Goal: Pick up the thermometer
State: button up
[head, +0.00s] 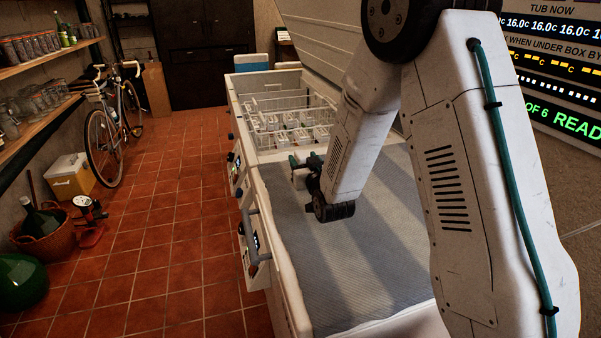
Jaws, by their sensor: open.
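I cannot make out a thermometer for certain in the head view. My gripper (305,161) is open at the far end of the grey ribbed mat (350,289), close to the tub's near edge. Its dark fingers with greenish tips are small in the picture and partly covered by my wrist. A small pale piece (299,178) shows just by the fingers, and I cannot tell what it is. My arm hides the right part of the mat and what may lie behind it.
A wire basket (290,104) with several clear jars stands in the white tub (244,96) beyond my gripper. Control boxes line the bench's left side. A display (555,60) is at the right. The tiled floor (170,230) is mostly open; a bicycle (112,115) stands far left.

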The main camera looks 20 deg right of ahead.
aim_at(299, 151)
jog(key=w, duration=0.5)
jog(key=shift+w, duration=0.25)
jog(key=shift+c, duration=0.3)
grip_shut()
